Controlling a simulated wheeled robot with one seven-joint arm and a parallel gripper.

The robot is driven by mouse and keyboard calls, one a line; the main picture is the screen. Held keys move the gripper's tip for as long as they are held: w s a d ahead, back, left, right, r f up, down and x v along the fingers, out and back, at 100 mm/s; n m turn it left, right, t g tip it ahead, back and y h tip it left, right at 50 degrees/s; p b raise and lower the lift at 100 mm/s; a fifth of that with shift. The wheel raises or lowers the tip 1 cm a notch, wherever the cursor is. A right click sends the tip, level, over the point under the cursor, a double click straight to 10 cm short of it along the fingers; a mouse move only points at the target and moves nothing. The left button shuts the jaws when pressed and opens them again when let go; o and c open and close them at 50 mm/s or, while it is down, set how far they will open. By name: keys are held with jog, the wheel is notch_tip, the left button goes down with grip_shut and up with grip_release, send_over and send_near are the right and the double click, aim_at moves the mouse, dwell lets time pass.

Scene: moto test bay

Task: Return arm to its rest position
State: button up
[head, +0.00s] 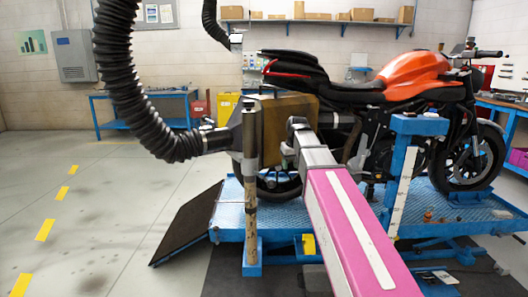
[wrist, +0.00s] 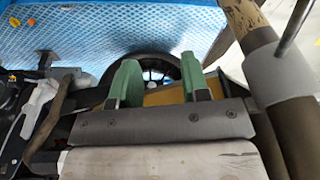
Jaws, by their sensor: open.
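My gripper (wrist: 159,82) shows in the wrist view with two green-padded fingers spread apart. No object is held between them; a dark wheel (wrist: 150,60) and a yellow-brown surface (wrist: 165,95) show behind the gap. In the head view my pink arm reaches from the lower right toward the rear of an orange and black motorcycle (head: 410,72). The fingers cannot be made out there. The motorcycle stands upright on a blue lift platform (head: 230,215). The platform's blue mesh deck (wrist: 110,30) also shows in the wrist view.
A worn upright post (head: 250,195) stands close left of my arm's end; a pole with a grey collar (wrist: 280,75) is close right in the wrist view. A black ribbed hose (head: 120,80) hangs at left. A blue post (head: 405,165) stands right. The left floor is clear.

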jog(key=s+d+f+m, duration=0.1)
jog(key=s+d+f, duration=0.1)
jog(key=s+f, duration=0.5)
jog(key=s+d+f+m+g, duration=0.1)
jog(key=s+d+f, duration=0.2)
jog(key=s+f, duration=0.4)
jog(key=s+d+f+m+g+h, duration=0.1)
jog(key=s+f, duration=0.6)
jog(key=f, duration=1)
jog(key=shift+s+d+f, duration=0.2)
jog(key=shift+s+d, duration=0.1)
jog(key=shift+d, duration=0.6)
